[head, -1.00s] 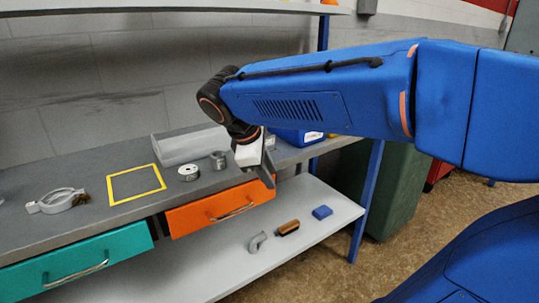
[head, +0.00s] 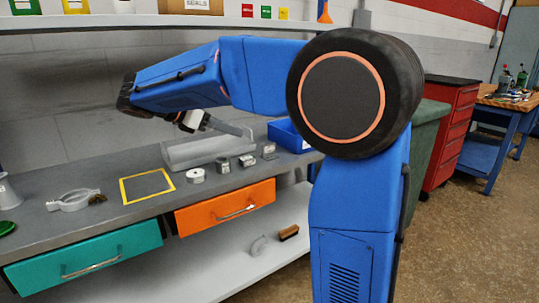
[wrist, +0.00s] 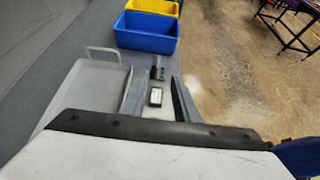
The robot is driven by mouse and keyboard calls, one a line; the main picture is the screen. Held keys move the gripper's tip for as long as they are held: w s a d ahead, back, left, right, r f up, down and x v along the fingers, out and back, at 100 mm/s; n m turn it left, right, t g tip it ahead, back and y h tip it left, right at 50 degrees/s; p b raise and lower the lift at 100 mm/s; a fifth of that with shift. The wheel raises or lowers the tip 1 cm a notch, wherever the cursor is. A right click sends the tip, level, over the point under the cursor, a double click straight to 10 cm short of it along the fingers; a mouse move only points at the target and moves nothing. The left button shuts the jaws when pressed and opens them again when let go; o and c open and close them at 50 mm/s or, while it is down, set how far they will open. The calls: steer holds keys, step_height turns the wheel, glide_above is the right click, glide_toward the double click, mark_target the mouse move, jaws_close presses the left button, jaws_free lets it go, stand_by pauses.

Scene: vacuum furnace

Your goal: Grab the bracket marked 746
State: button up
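Several small grey metal parts stand on the bench near the tray: one (head: 222,165), a second (head: 247,160) and a third (head: 269,151). No number 746 can be read on any of them. My gripper (head: 244,131) is above the bench, over the grey tray, empty as far as I see. In the wrist view my gripper (wrist: 154,82) has its two fingers apart. Between them, below, appear a small dark part with a pale label (wrist: 155,97) and a dark metal part (wrist: 157,73).
The wrist view adds a yellow bin (wrist: 153,6). A green bin stands right (head: 432,130).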

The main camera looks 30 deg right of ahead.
glide_toward(269, 145)
steer(key=x, duration=0.5)
steer(key=shift+s+d+r, duration=0.1)
steer(key=shift+d+r, duration=0.05)
steer(key=shift+r, duration=0.2)
steer(key=shift+w+f+x, duration=0.15)
steer(key=shift+x, duration=1.15)
steer(key=shift+w+f+x, duration=0.15)
steer(key=shift+x, duration=1.2)
jaws_close()
